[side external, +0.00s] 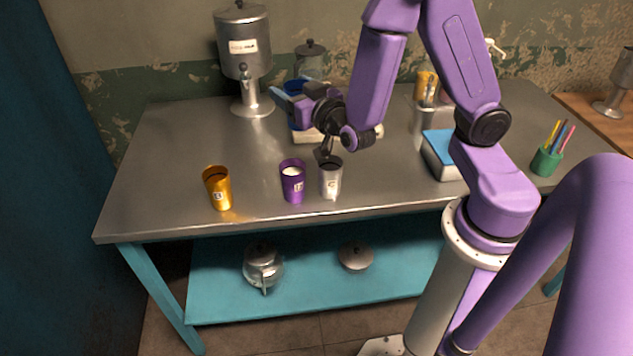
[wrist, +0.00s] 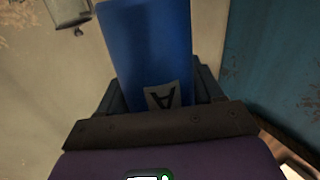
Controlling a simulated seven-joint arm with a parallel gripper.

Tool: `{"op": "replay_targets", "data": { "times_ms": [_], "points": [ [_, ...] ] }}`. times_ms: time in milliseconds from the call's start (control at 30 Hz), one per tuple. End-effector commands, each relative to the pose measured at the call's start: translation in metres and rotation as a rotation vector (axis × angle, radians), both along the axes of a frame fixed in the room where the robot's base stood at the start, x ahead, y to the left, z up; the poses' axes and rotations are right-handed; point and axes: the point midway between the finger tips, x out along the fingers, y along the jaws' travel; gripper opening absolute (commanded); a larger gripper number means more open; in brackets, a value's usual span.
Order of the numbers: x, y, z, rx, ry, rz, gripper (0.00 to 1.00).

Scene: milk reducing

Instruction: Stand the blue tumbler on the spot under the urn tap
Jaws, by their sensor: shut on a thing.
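The blue tumbler (side external: 297,86) is held in my gripper (side external: 285,97) above the back of the table; it is partly hidden by the gripper in the side view. In the wrist view the tumbler (wrist: 146,45) fills the space between the fingers, with a grey label marked A. The metal urn (side external: 243,45) stands at the back left on a stem and round foot (side external: 252,108). Its tap (side external: 244,72) is on the front, left of the tumbler. A separate spot mark under the tap cannot be made out. Part of the urn shows at the wrist view's top left (wrist: 66,8).
Gold (side external: 219,190), purple (side external: 292,183) and silver (side external: 331,180) cups stand along the front edge. A lidded jar (side external: 310,58) is behind my gripper. A pale low object (side external: 308,136) lies below it. A blue-topped box (side external: 440,153) is right. The left tabletop is clear.

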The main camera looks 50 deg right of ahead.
Motion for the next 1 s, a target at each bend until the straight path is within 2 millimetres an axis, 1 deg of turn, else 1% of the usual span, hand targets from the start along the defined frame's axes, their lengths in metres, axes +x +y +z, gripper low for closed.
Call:
{"op": "replay_targets", "data": {
  "times_ms": [400, 667, 767, 867, 1000],
  "points": [
    [0.0, 0.0, 0.0, 0.002, -0.002, -0.001, 0.35],
    [0.003, 0.003, -0.001, 0.001, -0.002, -0.007, 0.35],
    [0.01, 0.011, -0.006, 0.0, -0.004, -0.029, 0.35],
    [0.02, 0.025, -0.015, -0.001, -0.006, -0.068, 0.35],
    [0.034, 0.049, -0.032, 0.0, -0.007, -0.141, 0.35]
  ]
}}
